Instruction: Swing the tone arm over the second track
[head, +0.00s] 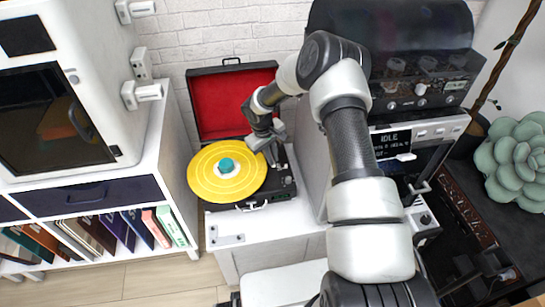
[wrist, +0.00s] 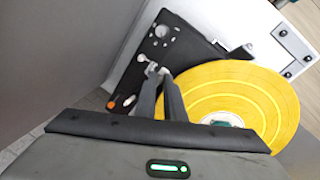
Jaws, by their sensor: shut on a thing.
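The record player (head: 285,189) stands open, its red-lined lid raised at the back. A yellow record (head: 205,184) with ring bands and a teal and white centre lies on it; it also shows in the wrist view (wrist: 255,90). My gripper (head: 268,146) is at the record's upper right edge. In the wrist view my two dark fingers (wrist: 161,74) are closed on the small silver tone arm (wrist: 151,68), beside the record's edge. Most of the tone arm is hidden by my gripper, so I cannot tell which track it is over.
The player sits on a white cabinet top (head: 285,222), with bare room in front. A white shelf unit with books (head: 120,228) is at left. A coffee machine (head: 420,135) is close on the right, and a succulent (head: 515,160) stands beyond it.

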